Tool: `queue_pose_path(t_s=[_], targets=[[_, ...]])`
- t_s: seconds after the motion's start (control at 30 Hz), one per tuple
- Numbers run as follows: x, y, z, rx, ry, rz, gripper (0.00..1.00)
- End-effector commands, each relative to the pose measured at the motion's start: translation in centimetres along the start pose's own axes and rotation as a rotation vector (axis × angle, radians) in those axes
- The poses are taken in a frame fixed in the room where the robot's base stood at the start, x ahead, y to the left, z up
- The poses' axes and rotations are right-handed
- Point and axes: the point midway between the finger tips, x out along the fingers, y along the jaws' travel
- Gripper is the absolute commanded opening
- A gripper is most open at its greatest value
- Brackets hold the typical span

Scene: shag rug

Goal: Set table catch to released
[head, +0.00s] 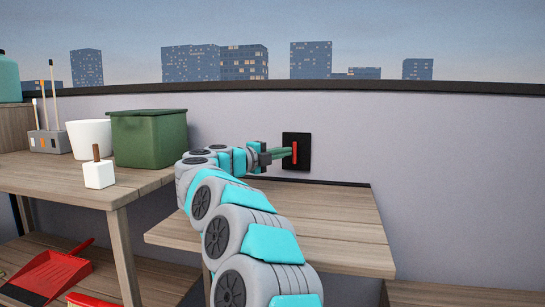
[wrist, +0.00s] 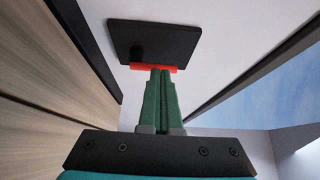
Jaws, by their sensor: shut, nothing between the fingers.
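The catch is a black plate (head: 304,139) on the grey wall above the folding table, with a red lever (head: 295,153) on its front. In the head view the lever stands upright. In the wrist view the black plate (wrist: 155,42) is at the top, and the red lever (wrist: 154,68) lies across just beyond my fingertips. My gripper (head: 291,152) has its green fingers together with nothing between them. Its tips (wrist: 161,70) are at the lever and seem to touch it, though a small gap cannot be ruled out. The fingers hide part of the lever.
The wooden table leaf (head: 335,235) is level below the catch. A red dustpan (head: 48,276) lies lower. The wall right of the catch is clear.

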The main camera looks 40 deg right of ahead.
Motion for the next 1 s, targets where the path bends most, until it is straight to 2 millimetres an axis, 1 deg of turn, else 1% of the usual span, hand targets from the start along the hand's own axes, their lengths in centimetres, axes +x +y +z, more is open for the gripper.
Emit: queue_pose_path(t_s=[0.03, 0.2, 0.57, 1.0], targets=[[0.44, 0.03, -0.06, 0.001, 0.003, 0.000, 0.00], [0.96, -0.02, -0.04, 0.001, 0.002, 0.000, 0.00], [0.94, -0.06, -0.02, 0.004, 0.000, 0.002, 0.00], [1.08, -0.20, -0.23, 0.064, 0.000, 0.044, 0.00]])
